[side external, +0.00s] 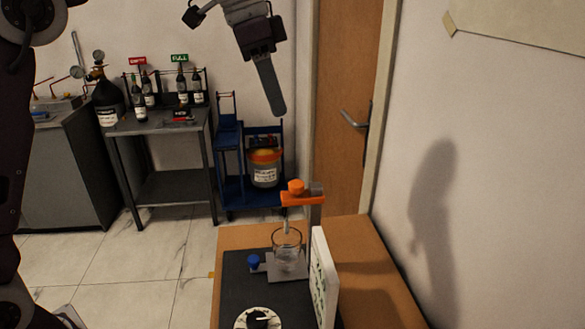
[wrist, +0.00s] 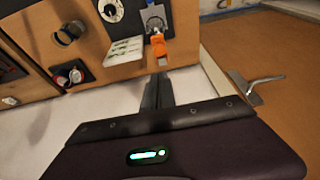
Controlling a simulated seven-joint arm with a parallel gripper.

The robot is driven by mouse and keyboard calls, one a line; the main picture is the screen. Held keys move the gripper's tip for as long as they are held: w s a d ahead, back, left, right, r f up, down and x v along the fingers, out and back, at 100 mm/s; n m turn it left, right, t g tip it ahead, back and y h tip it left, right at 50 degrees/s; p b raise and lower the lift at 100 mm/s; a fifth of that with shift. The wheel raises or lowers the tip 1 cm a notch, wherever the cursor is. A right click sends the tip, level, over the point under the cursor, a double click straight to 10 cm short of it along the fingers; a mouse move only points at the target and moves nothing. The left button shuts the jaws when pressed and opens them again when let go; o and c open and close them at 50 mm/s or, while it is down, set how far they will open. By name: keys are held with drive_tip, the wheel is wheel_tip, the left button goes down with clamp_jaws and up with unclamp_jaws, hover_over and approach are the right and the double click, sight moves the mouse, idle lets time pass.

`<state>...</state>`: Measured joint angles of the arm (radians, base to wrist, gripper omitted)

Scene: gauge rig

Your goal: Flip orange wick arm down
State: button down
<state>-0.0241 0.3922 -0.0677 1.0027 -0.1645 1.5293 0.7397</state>
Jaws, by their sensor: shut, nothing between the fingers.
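The orange wick arm (side external: 298,199) lies roughly level at the top of a grey post, with an orange knob on it. A pale wick hangs from it toward a clear glass beaker (side external: 286,252) on a metal plate. The wick arm also shows in the wrist view (wrist: 158,46), just beyond my fingertips. My gripper (side external: 279,112) is in the air above and slightly left of the wick arm, fingers pointing down. Its fingers are together and empty, apart from the arm. In the wrist view the fingertips (wrist: 158,78) point toward the orange part.
A white panel (side external: 322,278) stands upright beside the beaker. A blue knob (side external: 254,261) and a round dial (side external: 257,318) sit on the black base. The brown table (side external: 365,265) has clear room at right. A door and a bottle bench stand behind.

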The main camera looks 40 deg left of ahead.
hover_over(288, 196)
drive_tip(key=x, duration=0.4)
drive_tip(key=s+a+x, duration=0.1)
drive_tip(key=x, duration=0.3)
drive_tip(key=s+a+x, duration=0.1)
drive_tip(key=x, duration=0.3)
drive_tip(key=shift+w+f, duration=0.1)
drive_tip(key=shift+f, duration=0.95)
wheel_tip(288, 196, down, 9)
drive_tip(key=shift+r, duration=0.25)
